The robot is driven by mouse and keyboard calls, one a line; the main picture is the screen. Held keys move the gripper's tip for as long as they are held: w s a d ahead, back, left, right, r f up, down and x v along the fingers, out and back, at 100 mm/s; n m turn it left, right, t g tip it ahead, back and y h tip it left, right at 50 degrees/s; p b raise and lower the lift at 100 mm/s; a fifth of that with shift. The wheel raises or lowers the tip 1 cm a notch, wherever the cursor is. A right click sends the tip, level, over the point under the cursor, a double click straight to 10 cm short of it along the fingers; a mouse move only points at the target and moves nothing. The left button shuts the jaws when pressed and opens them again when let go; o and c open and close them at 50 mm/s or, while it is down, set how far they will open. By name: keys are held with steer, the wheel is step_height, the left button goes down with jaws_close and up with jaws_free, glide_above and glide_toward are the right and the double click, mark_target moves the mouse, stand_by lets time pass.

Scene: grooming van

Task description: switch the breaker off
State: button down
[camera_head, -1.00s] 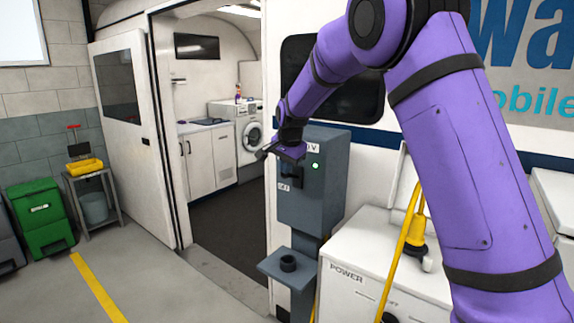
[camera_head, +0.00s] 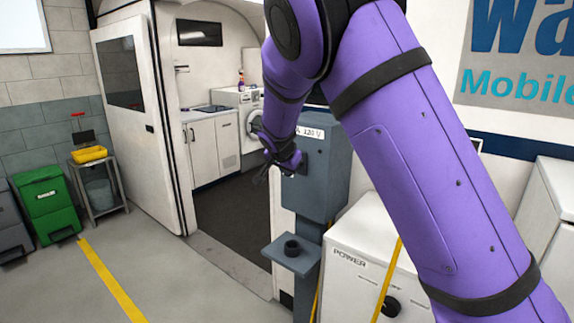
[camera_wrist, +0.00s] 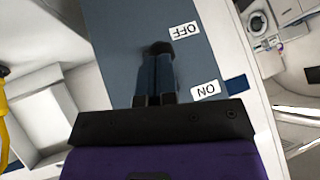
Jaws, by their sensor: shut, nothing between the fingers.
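The breaker box (camera_head: 322,172) is a grey-blue cabinet on a post beside the van doorway. Its front fills the middle of the wrist view, with an OFF label (camera_wrist: 184,31) and an ON label (camera_wrist: 206,91), both upside down there. My gripper (camera_head: 262,174) is shut and empty at the box's left side in the head view. In the wrist view a dark shape with a black end (camera_wrist: 160,48) lies over the box front, close to the OFF label. I cannot tell fingers from breaker lever there, or whether they touch. My arm and gripper hide the lever in the head view.
A small shelf with a dark cup (camera_head: 291,248) juts out below the box. A white POWER cabinet (camera_head: 345,262) with a yellow cable stands to the right. The doorway at left is open. A green bin (camera_head: 47,205) and yellow tray (camera_head: 89,154) are far left.

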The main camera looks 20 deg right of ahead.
steer(key=shift+f, duration=0.2)
steer(key=shift+r, duration=0.8)
steer(key=shift+a, duration=0.1)
